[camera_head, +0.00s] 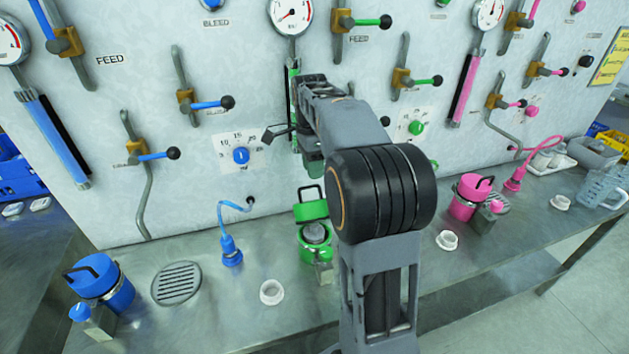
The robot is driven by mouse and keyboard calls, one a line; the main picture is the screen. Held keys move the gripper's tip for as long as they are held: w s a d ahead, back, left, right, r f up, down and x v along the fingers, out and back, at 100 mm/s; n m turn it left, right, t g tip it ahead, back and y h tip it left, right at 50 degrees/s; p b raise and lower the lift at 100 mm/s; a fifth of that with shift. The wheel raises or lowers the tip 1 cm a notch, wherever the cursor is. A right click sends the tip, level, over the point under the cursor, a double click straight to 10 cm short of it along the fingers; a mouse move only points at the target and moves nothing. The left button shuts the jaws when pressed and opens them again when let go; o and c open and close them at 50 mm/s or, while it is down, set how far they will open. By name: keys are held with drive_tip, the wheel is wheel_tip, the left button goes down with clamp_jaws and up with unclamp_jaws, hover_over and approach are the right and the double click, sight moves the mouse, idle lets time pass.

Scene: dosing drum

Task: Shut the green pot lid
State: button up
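The green pot (313,250) stands on the metal bench in front of the panel, just left of my arm. Its green lid (311,211), with a black handle, is raised at the back of the pot, and a grey round top shows in the pot's mouth. My gripper (280,138) is above and behind the pot, close to the panel and apart from the lid. One dark finger shows pointing left; the rest is hidden by my arm, so I cannot tell whether it is open or shut.
A blue pot (101,284) stands at left and a pink pot (464,205) at right. A white ring (271,292) lies left of the green pot. Blue-handled levers (205,104) stick out from the panel. Bare bench lies between the drain grate (177,284) and the white ring.

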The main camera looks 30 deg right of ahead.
sight(311, 203)
drive_tip(key=shift+s+f, duration=0.15)
drive_tip(key=shift+f, duration=0.75)
drive_tip(key=shift+s+f, duration=0.1)
drive_tip(key=shift+f, duration=0.8)
drive_tip(key=shift+c, duration=0.5)
clamp_jaws()
